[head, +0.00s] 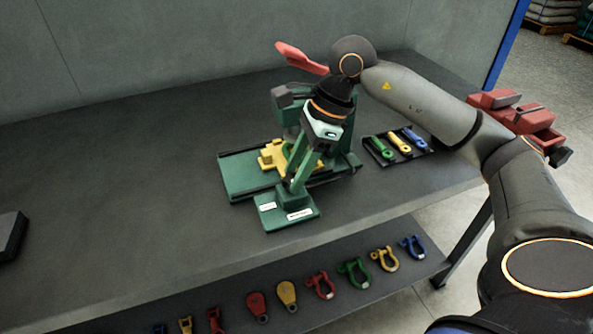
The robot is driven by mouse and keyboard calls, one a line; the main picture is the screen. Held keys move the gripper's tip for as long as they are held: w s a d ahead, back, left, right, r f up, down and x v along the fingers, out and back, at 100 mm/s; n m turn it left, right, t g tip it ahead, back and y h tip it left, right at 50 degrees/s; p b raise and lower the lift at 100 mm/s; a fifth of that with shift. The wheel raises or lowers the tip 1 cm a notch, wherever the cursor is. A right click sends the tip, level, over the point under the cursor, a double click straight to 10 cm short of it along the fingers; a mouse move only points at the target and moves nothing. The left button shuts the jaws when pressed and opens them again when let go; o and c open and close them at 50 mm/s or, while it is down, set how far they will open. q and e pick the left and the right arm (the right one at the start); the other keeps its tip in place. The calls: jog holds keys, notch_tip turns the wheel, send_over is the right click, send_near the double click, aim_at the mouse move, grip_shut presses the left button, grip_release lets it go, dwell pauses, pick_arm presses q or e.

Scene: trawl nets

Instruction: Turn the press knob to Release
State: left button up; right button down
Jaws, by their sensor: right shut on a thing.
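The green press (345,160) stands on the dark workbench, with a red lever (300,58) at its upper left and a yellow part (272,155) on its bed. A small green control box (270,219) with two white labels sits at its front; the label text is too small to read. My right gripper (292,184) reaches down over this box and is shut on the press knob, which is mostly hidden by the fingers. I cannot read the knob's setting. My left gripper is not in view.
A black tray (372,155) with green, yellow and blue tools lies right of the press. A red vise (515,118) is at the bench's right end. Shackles and blocks lie on the lower shelf (230,312). The bench left of the press is mostly clear.

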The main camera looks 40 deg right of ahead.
jog(key=shift+n, duration=0.6)
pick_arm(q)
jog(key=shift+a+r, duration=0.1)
pick_arm(e)
jog(key=shift+g, duration=0.3)
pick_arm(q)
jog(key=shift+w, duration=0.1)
pick_arm(e)
jog(key=shift+c, duration=2.1)
grip_release()
jog(key=shift+r, duration=0.1)
pick_arm(q)
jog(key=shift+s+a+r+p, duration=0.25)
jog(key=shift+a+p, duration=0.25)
jog(key=shift+p, duration=0.15)
pick_arm(e)
jog(key=v, duration=1.2)
jog(key=shift+d, duration=0.25)
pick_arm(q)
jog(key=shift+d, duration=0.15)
pick_arm(e)
jog(key=shift+r, duration=0.1)
